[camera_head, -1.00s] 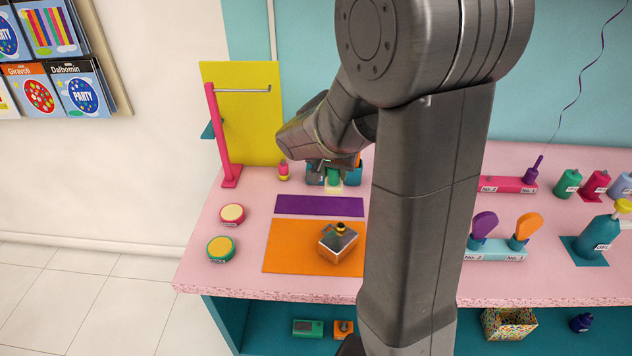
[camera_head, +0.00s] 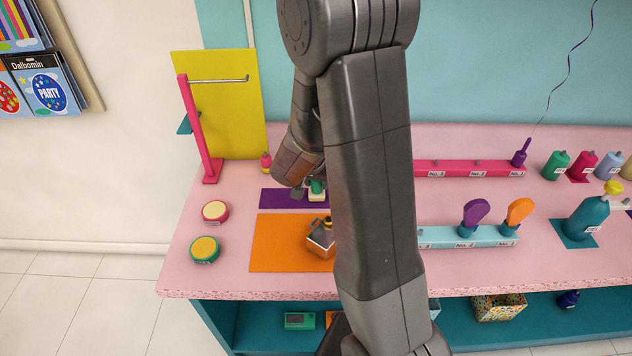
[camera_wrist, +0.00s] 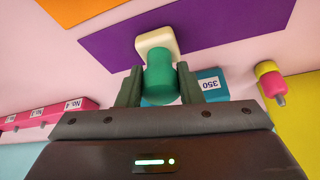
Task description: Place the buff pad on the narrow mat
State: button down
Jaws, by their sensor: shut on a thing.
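My gripper (camera_wrist: 159,82) is shut on the green handle of the buff pad (camera_wrist: 155,40), a cream block. In the head view the pad (camera_head: 317,197) shows below my gripper (camera_head: 313,184), with my arm covering much of the area. The narrow mat is the purple strip (camera_head: 279,198), also seen in the wrist view (camera_wrist: 225,25). The pad overlaps the mat in both views, near its right part in the head view. I cannot tell whether the pad touches the mat.
An orange mat (camera_head: 275,240) with a metal-and-orange flask (camera_head: 321,240) lies in front. Two round tins, cream-topped (camera_head: 215,210) and yellow-topped (camera_head: 205,248), stand left. A pink-yellow bottle (camera_head: 266,162) and pink stand (camera_head: 200,130) are behind. A teal block marked 350 (camera_wrist: 212,85) is near my gripper.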

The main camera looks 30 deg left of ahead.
jog(key=shift+f, duration=0.15)
jog(key=c, duration=1)
grip_release()
jog(key=shift+r, duration=0.25)
jog(key=v, duration=1.2)
jog(key=shift+f, duration=0.1)
